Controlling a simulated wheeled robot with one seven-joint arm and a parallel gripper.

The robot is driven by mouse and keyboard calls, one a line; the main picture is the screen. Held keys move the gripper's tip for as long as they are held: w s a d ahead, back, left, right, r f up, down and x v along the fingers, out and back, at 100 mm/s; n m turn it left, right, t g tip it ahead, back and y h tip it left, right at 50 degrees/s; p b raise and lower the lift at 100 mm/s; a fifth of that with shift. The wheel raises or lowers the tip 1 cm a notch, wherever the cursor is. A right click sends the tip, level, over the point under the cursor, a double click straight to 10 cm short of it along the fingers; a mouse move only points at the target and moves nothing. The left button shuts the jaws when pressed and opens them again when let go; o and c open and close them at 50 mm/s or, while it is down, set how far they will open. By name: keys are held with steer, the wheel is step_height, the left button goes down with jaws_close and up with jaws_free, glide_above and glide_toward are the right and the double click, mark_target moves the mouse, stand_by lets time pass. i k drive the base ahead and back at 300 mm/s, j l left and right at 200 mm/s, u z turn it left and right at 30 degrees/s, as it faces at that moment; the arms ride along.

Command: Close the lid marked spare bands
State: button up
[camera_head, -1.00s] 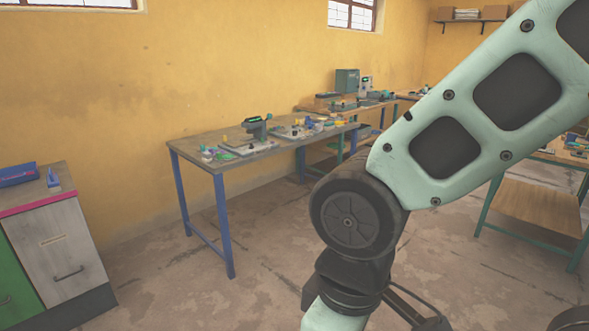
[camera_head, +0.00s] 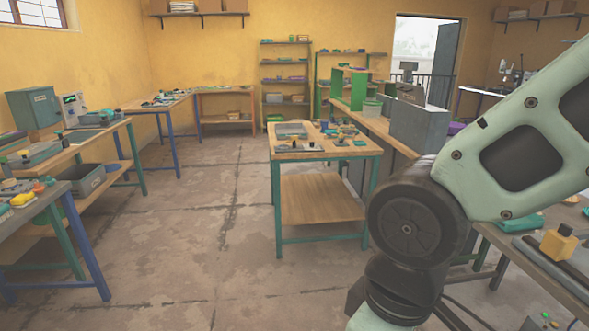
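I cannot make out a lid marked spare bands; no label is readable from here. A grey metal box (camera_head: 420,125) stands on the bench at the middle right, with something dark raised at its top that may be an open lid. A teal cabinet-like box (camera_head: 33,107) stands on the left bench. My arm crosses the right side of the view and hides part of the right benches. My gripper is not in view.
A small wooden table (camera_head: 325,148) with teal legs and loose items stands mid-room. Benches line the left, including one nearby (camera_head: 62,188). A cluttered bench (camera_head: 575,290) is close at right. The floor (camera_head: 210,200) between left benches and middle table is clear.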

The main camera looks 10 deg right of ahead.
mark_target(414, 94)
steer(key=i+j+z, duration=0.1)
steer(key=i+z, duration=0.25)
steer(key=i, duration=0.2)
steer(key=i+j+z, duration=0.25)
steer(key=i+z, duration=0.15)
steer(key=i+j+z, duration=0.35)
steer(key=i+j, duration=0.1)
steer(key=i, duration=0.1)
